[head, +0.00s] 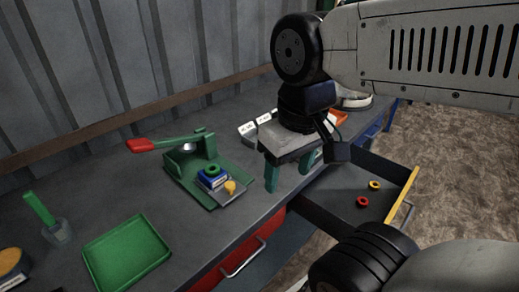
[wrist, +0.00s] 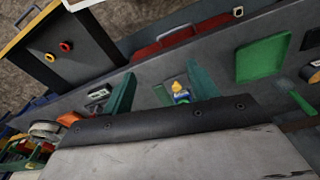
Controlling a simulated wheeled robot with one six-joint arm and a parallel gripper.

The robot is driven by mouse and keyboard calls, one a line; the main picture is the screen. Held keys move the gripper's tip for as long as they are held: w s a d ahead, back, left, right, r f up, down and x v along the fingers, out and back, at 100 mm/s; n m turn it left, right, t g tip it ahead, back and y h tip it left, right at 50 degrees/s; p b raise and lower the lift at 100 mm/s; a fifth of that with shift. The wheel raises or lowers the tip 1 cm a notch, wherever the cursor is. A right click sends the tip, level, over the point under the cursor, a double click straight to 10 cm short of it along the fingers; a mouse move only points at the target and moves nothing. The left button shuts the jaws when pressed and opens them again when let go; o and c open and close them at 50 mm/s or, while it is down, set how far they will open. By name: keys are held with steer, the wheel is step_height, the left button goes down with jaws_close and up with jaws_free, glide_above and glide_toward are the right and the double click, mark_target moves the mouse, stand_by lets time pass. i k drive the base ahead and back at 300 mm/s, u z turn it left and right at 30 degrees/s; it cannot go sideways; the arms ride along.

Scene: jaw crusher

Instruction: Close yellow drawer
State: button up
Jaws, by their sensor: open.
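The yellow drawer (head: 402,194) is pulled out from the bench on the right in the head view. Its front has a yellow edge, and its dark tray holds a red ring (head: 362,202) and a yellow ring (head: 375,185). It also shows at the upper left of the wrist view (wrist: 38,28). My gripper (head: 292,172) is above the bench top, to the left of the drawer, pointing down. Its two green fingers are apart with nothing held between them; they also show in the wrist view (wrist: 163,98). My arm hides part of the drawer's near side.
A green press with a red handle (head: 140,145) stands on the bench, with a blue block (head: 212,177) on its base. A green tray (head: 127,256) lies at left. A red drawer (head: 259,243) with a metal handle is shut below.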

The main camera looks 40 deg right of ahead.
mark_target(345, 184)
steer(key=u, duration=0.35)
steer(key=k, duration=1)
steer(key=z, duration=1.5)
steer(key=i, duration=0.45)
steer(key=u, duration=0.35)
